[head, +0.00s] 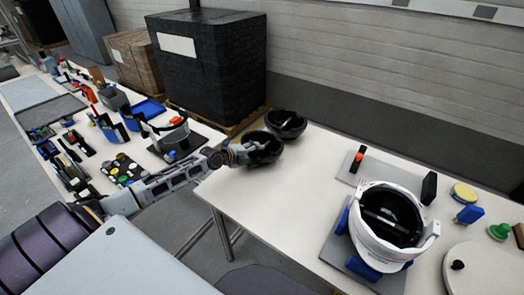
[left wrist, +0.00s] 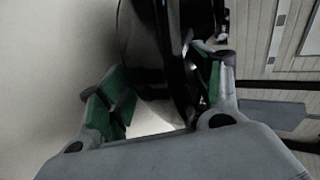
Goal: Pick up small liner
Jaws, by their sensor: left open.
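Two black bowl-shaped liners lie near the back edge of the white table: a nearer liner (head: 266,150) and a farther liner (head: 286,123). They look alike in size, so I cannot tell for sure which is the small one. My left gripper (head: 245,153) is at the left side of the nearer liner. In the left wrist view, the open left gripper (left wrist: 158,85) has its green-padded fingers on either side of a dark curved liner wall (left wrist: 145,45). Contact with the fingers is unclear. My right gripper is out of view.
A white helmet shell (head: 375,247) sits in a fixture with blue supports at the right. A black wrapped stack (head: 210,70) on a pallet stands behind the tables. The left table (head: 75,105) is crowded with tools and parts. Table surface between liners and helmet is clear.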

